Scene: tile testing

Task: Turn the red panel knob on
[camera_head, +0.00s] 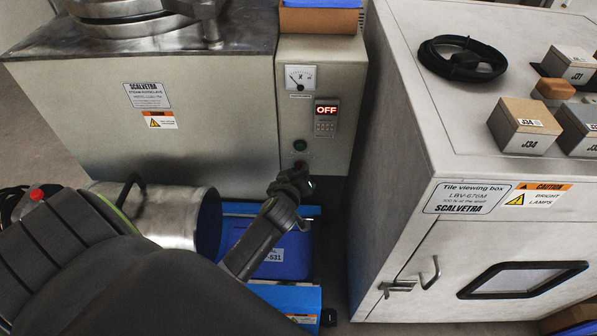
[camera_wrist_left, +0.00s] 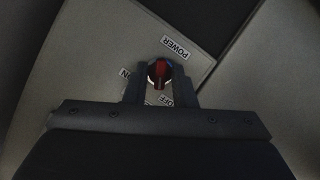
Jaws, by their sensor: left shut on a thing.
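The red panel knob (camera_wrist_left: 158,73) shows in the left wrist view, on the grey panel below a POWER label (camera_wrist_left: 175,48), with ON and OFF labels at its sides. My left gripper (camera_wrist_left: 160,88) has a finger on each side of the knob and is shut on it. The panel's display (camera_head: 326,110) reads OFF in red. My right gripper is not in view.
A green button (camera_head: 299,146) sits on the panel above my gripper. The steam autoclave (camera_head: 215,125) is to the left, the tile viewing box (camera_head: 420,120) to the right. A steel cylinder (camera_head: 170,215) and a blue bin (camera_head: 262,240) lie below.

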